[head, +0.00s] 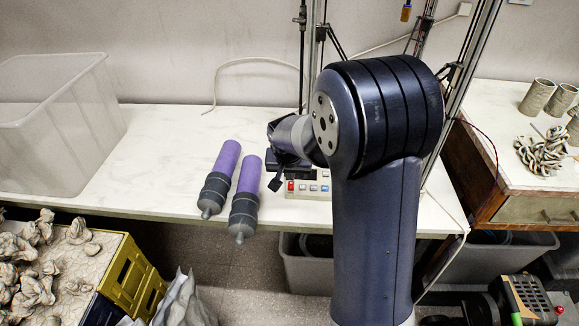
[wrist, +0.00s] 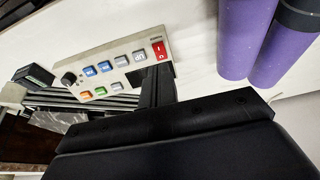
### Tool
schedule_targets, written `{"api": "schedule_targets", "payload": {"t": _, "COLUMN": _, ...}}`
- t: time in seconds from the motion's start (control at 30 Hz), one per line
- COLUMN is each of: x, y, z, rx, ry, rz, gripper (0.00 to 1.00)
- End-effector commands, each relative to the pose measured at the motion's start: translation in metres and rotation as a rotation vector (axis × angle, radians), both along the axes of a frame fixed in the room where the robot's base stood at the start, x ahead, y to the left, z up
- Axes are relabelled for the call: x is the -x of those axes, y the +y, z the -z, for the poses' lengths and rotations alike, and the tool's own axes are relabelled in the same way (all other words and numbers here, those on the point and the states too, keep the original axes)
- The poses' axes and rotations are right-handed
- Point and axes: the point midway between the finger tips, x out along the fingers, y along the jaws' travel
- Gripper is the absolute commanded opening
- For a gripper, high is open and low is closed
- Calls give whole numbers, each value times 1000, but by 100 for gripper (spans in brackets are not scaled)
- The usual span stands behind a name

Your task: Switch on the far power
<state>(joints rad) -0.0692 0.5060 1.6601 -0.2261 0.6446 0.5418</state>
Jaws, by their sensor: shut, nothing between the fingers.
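A light grey control panel (head: 308,195) lies on the white bench in the head view, partly hidden behind my arm. The wrist view shows the panel (wrist: 112,53) more fully, with a black knob, several blue, grey, orange and green buttons, and a red rocker switch (wrist: 159,51) at its right end. The red switch also shows in the head view (head: 291,186). My gripper (head: 276,184) is shut and empty, just left of the red switch. In the wrist view its fingertips (wrist: 157,72) are right beside the switch; I cannot tell whether they touch it.
Two purple and dark grey cylinders (head: 220,178) (head: 244,195) lie left of my gripper, over the bench's front edge. A clear plastic bin (head: 60,110) stands at the left. Metal posts (head: 311,60) rise behind the panel. The bench between bin and cylinders is clear.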

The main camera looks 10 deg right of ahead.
Motion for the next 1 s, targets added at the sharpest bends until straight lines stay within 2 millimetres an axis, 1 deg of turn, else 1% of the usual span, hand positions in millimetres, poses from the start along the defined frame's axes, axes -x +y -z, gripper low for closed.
{"api": "schedule_targets", "payload": {"t": 0.03, "x": -3, "y": -2, "z": 11, "rx": 1, "ry": 4, "rz": 1, "gripper": 0}}
{"api": "schedule_targets", "payload": {"t": 0.13, "x": -8, "y": -3, "z": 27, "rx": 0, "ry": 4, "rz": 0, "gripper": 0}}
{"api": "schedule_targets", "payload": {"t": 0.23, "x": -10, "y": -4, "z": 41, "rx": 0, "ry": 2, "rz": 0, "gripper": 0}}
{"api": "schedule_targets", "payload": {"t": 0.33, "x": -12, "y": -4, "z": 49, "rx": 0, "ry": 1, "rz": 1, "gripper": 0}}
{"api": "schedule_targets", "payload": {"t": 0.5, "x": -14, "y": -5, "z": 56, "rx": 0, "ry": 0, "rz": 0, "gripper": 0}}
{"api": "schedule_targets", "payload": {"t": 0.83, "x": -14, "y": -5, "z": 56, "rx": 0, "ry": -1, "rz": 0, "gripper": 0}}
{"api": "schedule_targets", "payload": {"t": 1.0, "x": -13, "y": -4, "z": 67, "rx": 0, "ry": -3, "rz": 0, "gripper": 0}}
